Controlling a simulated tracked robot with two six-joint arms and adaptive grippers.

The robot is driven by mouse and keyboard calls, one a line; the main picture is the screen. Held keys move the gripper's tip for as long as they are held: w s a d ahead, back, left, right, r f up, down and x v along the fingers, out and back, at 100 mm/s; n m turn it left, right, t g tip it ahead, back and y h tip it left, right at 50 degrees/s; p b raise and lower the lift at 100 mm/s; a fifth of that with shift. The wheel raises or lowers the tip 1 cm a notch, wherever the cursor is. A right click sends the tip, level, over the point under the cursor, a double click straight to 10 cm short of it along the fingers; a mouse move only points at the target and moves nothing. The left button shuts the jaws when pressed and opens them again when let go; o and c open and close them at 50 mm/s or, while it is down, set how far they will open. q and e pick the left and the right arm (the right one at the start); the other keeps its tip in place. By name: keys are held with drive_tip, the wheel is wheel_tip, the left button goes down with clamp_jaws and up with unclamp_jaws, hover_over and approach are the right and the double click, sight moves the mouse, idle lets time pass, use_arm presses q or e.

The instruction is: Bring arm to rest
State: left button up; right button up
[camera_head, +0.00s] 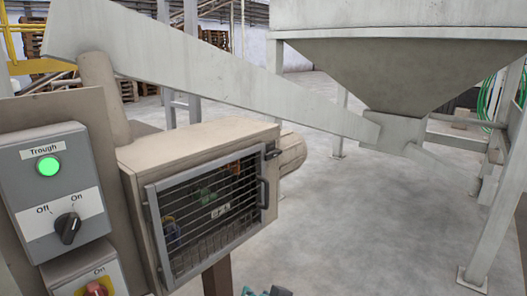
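Neither of my grippers can be made out in the head view. A small dark and teal piece (266,291) shows at the bottom edge, perhaps part of one of my arms; no fingers are visible on it. The grey control box (45,182) labelled "Trough" stands at the left. Its green lamp (48,165) is lit. Its black selector knob (68,228) appears turned toward "On". Nothing of mine is seen touching the box or knob.
A second box with a red and yellow knob (95,289) sits below. A beige cabinet with a barred door (208,215) juts out beside the panel. A sloping trough (235,85) runs to a large hopper (400,75) on legs. The concrete floor (345,230) is open at centre.

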drive_tip(key=s+d+f+m+g+h+p, duration=0.1)
drive_tip(key=s+d+f+g, duration=0.25)
drive_tip(key=d+f, duration=0.55)
drive_tip(key=s+d+f+m+g+h+p, duration=0.15)
drive_tip(key=s+d+f, duration=0.3)
drive_tip(key=f, duration=0.85)
drive_tip(key=s+f+n+g+y, duration=0.1)
drive_tip(key=s+f, duration=0.3)
drive_tip(key=s, duration=0.4)
drive_tip(key=s+f+g, duration=0.4)
drive_tip(key=s, duration=0.4)
drive_tip(key=shift+s+f+n+y, duration=0.25)
drive_tip(key=shift+s+n+y, duration=0.1)
